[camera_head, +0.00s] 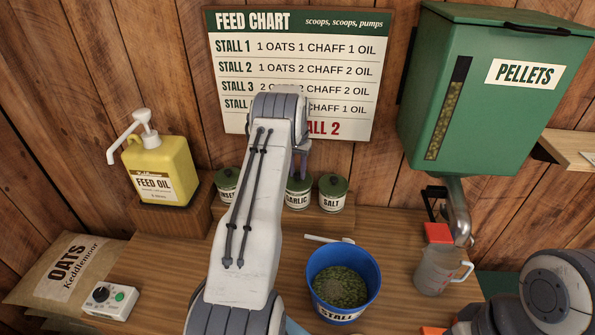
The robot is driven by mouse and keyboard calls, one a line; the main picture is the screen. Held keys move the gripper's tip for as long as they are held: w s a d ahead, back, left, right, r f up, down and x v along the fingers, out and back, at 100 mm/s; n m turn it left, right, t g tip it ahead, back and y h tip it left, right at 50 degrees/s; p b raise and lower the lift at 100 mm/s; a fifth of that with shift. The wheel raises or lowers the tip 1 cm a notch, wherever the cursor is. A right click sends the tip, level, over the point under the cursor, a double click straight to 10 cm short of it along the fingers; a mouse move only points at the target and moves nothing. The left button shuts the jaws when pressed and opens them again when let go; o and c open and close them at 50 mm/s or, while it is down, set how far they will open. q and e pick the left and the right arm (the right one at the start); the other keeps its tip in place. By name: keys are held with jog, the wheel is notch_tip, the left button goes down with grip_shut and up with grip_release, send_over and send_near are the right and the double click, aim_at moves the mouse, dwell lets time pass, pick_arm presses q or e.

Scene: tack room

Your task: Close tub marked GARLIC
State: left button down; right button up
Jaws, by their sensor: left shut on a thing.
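The tub marked GARLIC (297,200) stands on the small wooden shelf at the back, between two other tubs. Its label is partly hidden by my left arm. A dark green lid (300,183) shows at its top, but I cannot tell whether it is fully seated. My left gripper (302,168) reaches down over this tub, mostly hidden behind my own arm, and is shut on the lid. My right arm shows at the lower right; its gripper is not in view.
The SALT tub (332,201) stands close on the right, another lidded tub (227,186) on the left. A blue bucket of feed (371,281), a clear jug (434,270) and a yellow FEED OIL pump bottle (160,168) stand around. A green PELLETS hopper (490,120) hangs at right.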

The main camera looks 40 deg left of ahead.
pick_arm(q)
jog(key=shift+f, duration=0.4)
dwell(0.3)
jog(key=c, duration=0.5)
grip_release()
jog(key=shift+b, duration=0.3)
jog(key=shift+r, duration=0.35)
notch_tip(320, 180, up, 9)
jog(key=b, duration=0.3)
jog(key=shift+a+f, duration=0.1)
jog(key=shift+f, duration=0.1)
jog(key=shift+r, duration=0.6)
